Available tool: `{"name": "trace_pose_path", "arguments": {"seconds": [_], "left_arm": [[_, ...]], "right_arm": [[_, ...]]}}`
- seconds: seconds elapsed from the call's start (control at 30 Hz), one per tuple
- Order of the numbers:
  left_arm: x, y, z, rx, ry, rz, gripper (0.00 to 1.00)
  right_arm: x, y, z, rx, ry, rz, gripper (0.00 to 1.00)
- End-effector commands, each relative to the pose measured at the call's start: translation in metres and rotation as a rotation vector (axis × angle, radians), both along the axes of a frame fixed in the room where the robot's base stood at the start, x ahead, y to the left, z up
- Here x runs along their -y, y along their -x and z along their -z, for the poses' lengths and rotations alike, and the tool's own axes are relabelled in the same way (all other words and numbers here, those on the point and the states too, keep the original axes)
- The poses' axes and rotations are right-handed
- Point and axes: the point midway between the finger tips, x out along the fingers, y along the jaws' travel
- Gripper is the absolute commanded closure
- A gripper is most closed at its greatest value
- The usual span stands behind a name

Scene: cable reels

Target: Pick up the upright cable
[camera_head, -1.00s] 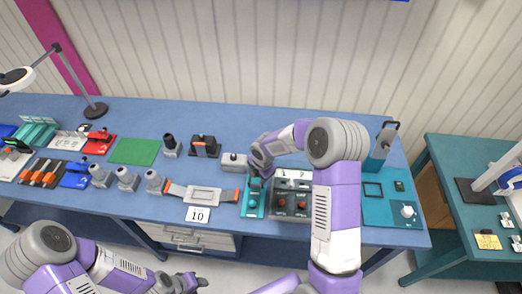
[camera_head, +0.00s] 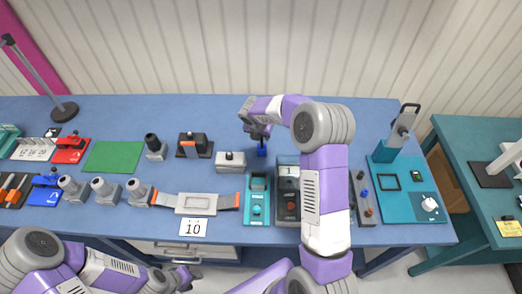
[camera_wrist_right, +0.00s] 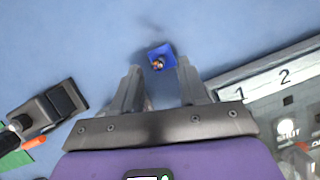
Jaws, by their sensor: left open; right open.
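A small blue block (camera_head: 262,152) stands on the blue bench behind the numbered panel. In the right wrist view the blue piece (camera_wrist_right: 160,54) has a small copper-coloured tip on top, seen from above; it may be the upright cable, but its length is not clear. My right gripper (camera_head: 260,136) points down just above it. In its wrist view the open fingers (camera_wrist_right: 159,72) are empty, with the blue piece just beyond and between their tips. My left gripper (camera_head: 185,278) is open and empty, low in front of the bench's front edge.
The numbered panel (camera_wrist_right: 270,80) lies close to the right gripper. A teal device (camera_head: 257,208), a grey box (camera_head: 230,163) and a black-and-orange device (camera_head: 195,146) stand nearby. The bench behind the blue piece is clear.

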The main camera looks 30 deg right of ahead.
Motion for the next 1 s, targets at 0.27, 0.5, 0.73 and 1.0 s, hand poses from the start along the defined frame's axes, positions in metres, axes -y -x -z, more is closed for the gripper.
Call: {"name": "trace_pose_path", "arguments": {"seconds": [0.27, 0.5, 0.73, 1.0], "left_arm": [[0.0, 0.0, -0.002, 0.0, 0.0, 0.0, 0.57], [0.0, 0.0, -0.002, 0.0, 0.0, 0.0, 0.57], [0.0, 0.0, -0.002, 0.0, 0.0, 0.0, 0.57], [0.0, 0.0, -0.002, 0.0, 0.0, 0.0, 0.57]], "right_arm": [[0.01, -0.01, 0.039, -0.002, -0.001, 0.0, 0.57], [0.012, -0.012, 0.046, 0.0, -0.001, 0.001, 0.57], [0.012, -0.012, 0.045, 0.0, -0.001, 0.001, 0.78], [0.012, -0.012, 0.045, 0.0, -0.001, 0.001, 1.0]]}}
